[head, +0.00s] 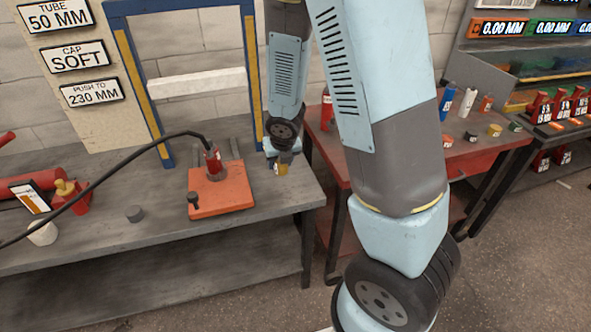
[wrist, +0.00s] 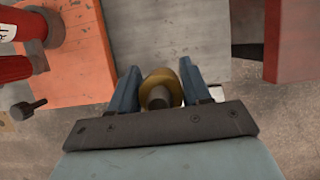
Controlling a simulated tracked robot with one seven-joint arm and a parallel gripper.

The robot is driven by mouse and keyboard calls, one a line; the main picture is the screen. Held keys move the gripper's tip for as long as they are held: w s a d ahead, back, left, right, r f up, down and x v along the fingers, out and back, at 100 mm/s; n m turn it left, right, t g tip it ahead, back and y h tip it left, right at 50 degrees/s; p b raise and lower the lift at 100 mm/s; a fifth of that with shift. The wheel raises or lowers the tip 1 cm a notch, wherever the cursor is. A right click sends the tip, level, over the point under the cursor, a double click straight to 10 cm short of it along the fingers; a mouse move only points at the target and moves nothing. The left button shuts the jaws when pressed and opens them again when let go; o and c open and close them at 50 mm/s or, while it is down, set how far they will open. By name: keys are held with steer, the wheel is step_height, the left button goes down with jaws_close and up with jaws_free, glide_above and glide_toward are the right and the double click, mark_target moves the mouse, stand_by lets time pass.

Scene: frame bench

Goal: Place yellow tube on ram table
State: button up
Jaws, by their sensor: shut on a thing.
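My gripper (head: 282,163) is shut on the yellow tube (head: 282,169), right of the orange plate (head: 222,192) on the grey bench. In the wrist view the tube (wrist: 162,76) stands between the blue fingers (wrist: 160,88), its round end towards the camera. I cannot tell how high the tube is above the bench. A red cylinder (head: 213,164) stands on the orange plate, with a black hose at its top. I cannot tell for sure which surface is the ram table.
A blue and yellow press frame (head: 139,90) with a white crossbeam (head: 197,83) stands behind the plate. A dark knob (head: 194,199) sits at the plate's front left. A red table (head: 395,165) stands right of the grey bench (head: 150,232), across a gap.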

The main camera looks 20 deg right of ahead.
mark_target(297, 175)
steer(key=w+d+f, duration=0.1)
steer(key=d+f, duration=0.1)
steer(key=w+d+f, duration=0.4)
steer(key=shift+w+d+f, duration=0.2)
steer(key=shift+d+f, duration=0.1)
steer(key=shift+d, duration=0.05)
steer(key=shift+w+d+f, duration=0.5)
steer(key=shift+d+f, duration=0.05)
steer(key=shift+f, duration=1.8)
steer(key=shift+f, duration=0.1)
steer(key=o, duration=1.2)
